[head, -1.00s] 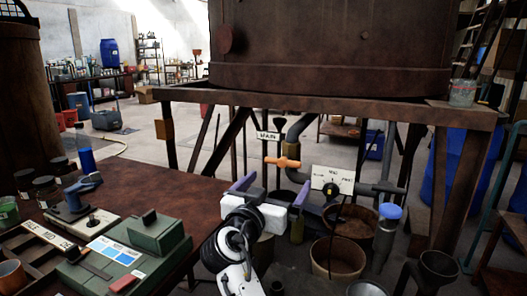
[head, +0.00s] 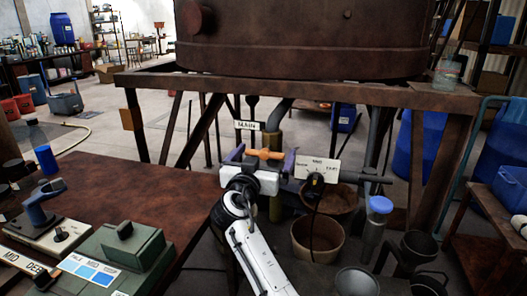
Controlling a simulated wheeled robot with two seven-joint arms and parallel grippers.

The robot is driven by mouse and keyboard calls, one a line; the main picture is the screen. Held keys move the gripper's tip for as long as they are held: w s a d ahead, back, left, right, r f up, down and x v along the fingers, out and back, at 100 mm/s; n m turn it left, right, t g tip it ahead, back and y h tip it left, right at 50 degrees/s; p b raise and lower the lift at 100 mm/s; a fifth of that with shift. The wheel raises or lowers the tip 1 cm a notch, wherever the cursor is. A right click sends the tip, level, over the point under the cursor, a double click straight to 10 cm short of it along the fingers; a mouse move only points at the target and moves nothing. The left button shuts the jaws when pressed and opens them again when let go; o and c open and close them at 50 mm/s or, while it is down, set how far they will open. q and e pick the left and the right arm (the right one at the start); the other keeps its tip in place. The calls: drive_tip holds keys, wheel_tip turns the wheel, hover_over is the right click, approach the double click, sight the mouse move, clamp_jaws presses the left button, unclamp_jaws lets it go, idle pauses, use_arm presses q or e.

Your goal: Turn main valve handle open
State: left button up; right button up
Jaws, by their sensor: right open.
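The orange main valve handle (head: 265,153) sits crosswise on a pipe under the big rusty vat, just below a white sign reading MAIN (head: 247,125). My right gripper (head: 264,157) is open, with its two purple fingers on either side of the handle in the picture. The white gripper body is in front of and below the handle. I cannot tell whether the fingers touch it. My left gripper is out of view.
A white dial plate (head: 317,169) with a black knob is close to the right of the gripper. Buckets (head: 317,238) stand below it. The vat's frame beam (head: 300,90) crosses above. A brown table (head: 110,200) with a green device (head: 120,252) is at left.

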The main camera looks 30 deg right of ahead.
drive_tip(key=c, duration=0.7)
